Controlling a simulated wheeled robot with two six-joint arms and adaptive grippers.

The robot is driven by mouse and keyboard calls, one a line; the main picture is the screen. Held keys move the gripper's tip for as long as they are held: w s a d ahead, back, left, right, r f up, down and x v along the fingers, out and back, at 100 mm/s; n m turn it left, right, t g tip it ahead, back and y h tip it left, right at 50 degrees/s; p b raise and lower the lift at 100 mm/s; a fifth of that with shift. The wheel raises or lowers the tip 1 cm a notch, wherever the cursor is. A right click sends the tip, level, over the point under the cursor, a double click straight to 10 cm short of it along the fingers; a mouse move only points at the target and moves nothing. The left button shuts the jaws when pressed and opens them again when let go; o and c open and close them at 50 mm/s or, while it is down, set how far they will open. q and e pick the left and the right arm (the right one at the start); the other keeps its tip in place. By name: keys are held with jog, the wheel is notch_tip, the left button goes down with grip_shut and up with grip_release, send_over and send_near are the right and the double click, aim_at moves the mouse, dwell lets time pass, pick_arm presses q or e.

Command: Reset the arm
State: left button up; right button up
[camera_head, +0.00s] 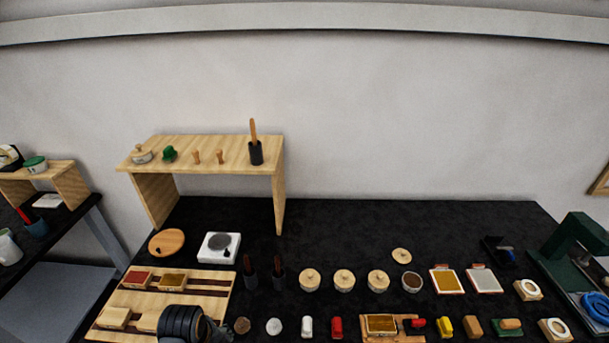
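A black ribbed part of my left arm with the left gripper (216,329) shows at the bottom edge, left of centre. It is over the lower right part of a wooden board (210,290) that bears small blocks. Its fingers are mostly hidden or cut off by the frame, so I cannot tell whether they are open or shut, or whether they touch anything. My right gripper is not in view.
A wooden shelf (205,146) stands at the back left. Lidded pots (309,281), dark holders (250,279), a white scale (219,247) and several small blocks crowd the front. The black table (340,225) is clear at the back centre. A green device (572,255) stands right.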

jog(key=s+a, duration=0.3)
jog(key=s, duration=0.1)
pick_arm(q)
jog(key=s+a+r+m+t, duration=0.25)
jog(key=s+m, duration=0.35)
jog(key=m, duration=0.4)
jog(key=s+a+f+g+b, duration=0.1)
jog(key=s+f+b, duration=0.15)
jog(key=f, duration=1.35)
jog(key=s+a+f+g+b, duration=0.15)
jog(key=f+b, duration=0.25)
jog(key=f, duration=1.3)
jog(key=s+a+f+b, duration=0.1)
jog(key=s+f+b, duration=0.3)
jog(key=s+f, duration=1.3)
notch_tip(320, 180, down, 2)
jog(key=shift+s+a+f+n+g+y+b, duration=0.15)
jog(key=shift+a+f+n+g+y+b, duration=0.15)
jog(key=shift+g+b, duration=0.1)
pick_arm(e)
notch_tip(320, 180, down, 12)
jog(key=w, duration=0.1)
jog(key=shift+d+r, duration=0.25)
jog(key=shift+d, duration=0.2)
